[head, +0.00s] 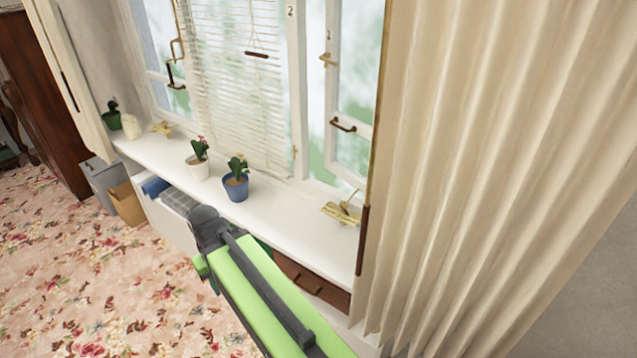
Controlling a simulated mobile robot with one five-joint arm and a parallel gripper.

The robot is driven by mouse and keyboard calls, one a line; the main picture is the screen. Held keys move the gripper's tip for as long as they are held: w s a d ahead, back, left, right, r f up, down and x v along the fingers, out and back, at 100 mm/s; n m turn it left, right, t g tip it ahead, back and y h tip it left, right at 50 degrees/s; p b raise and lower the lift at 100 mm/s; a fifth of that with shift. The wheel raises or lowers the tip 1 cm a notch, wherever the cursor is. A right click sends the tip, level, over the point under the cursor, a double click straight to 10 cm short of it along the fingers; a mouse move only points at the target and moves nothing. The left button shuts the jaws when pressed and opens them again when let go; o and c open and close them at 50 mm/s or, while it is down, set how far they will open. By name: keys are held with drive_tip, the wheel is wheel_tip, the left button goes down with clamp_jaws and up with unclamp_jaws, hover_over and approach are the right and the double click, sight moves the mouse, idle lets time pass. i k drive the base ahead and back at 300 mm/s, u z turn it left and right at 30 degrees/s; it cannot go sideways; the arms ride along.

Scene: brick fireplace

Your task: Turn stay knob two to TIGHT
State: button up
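A brass window stay (342,211) lies at the right end of the white sill, below the right casement and beside the curtain. A second brass stay (162,129) sits at the far left of the sill. Both are small here; I cannot read any knob's setting or any TIGHT mark. A "2" (290,12) is on the white post right of the blind, and a "1" (329,35) is on the right casement. I cannot tell which stay is number two. My green and grey arm rises from the bottom edge; my gripper does not show.
A cream curtain (470,160) hangs close beside the right stay. Drawers (312,284) are under the sill. Bins and boxes (126,204) stand at left; the floral carpet (90,270) is open.

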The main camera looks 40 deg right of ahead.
sight(344, 204)
drive_tip(key=i, duration=1)
drive_tip(key=z, duration=0.05)
